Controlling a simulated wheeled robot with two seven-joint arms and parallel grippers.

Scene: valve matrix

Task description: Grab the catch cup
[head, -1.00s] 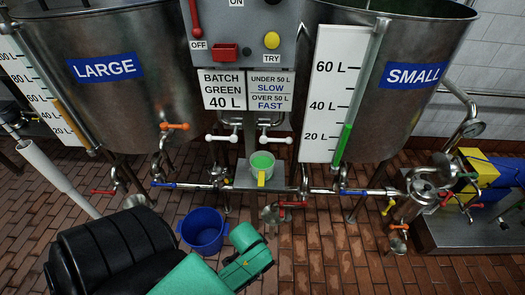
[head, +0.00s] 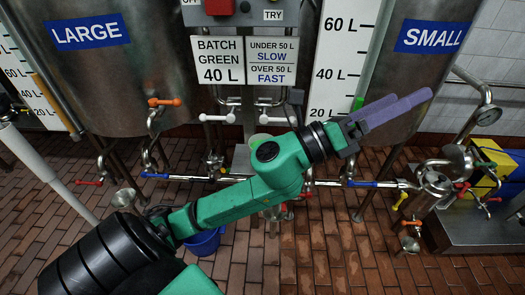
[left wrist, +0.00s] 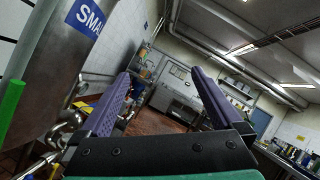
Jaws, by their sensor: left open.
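The catch cup (head: 258,138), white with green inside, is mostly hidden behind my left arm in the head view. Only a bit of its rim shows, on the stand below the white signs. My left gripper (head: 415,97) has purple fingers and is up and to the right of the cup, in front of the SMALL tank. In the left wrist view its fingers (left wrist: 160,75) are apart with nothing between them, and the cup is not seen there. My right gripper is in neither view.
The LARGE tank (head: 95,75) and the SMALL tank (head: 425,75) flank the stand. Pipes with coloured valve handles (head: 375,184) run low across the scene. A blue bucket (head: 205,242) on the brick floor is partly behind my arm. A pump unit (head: 480,215) stands at right.

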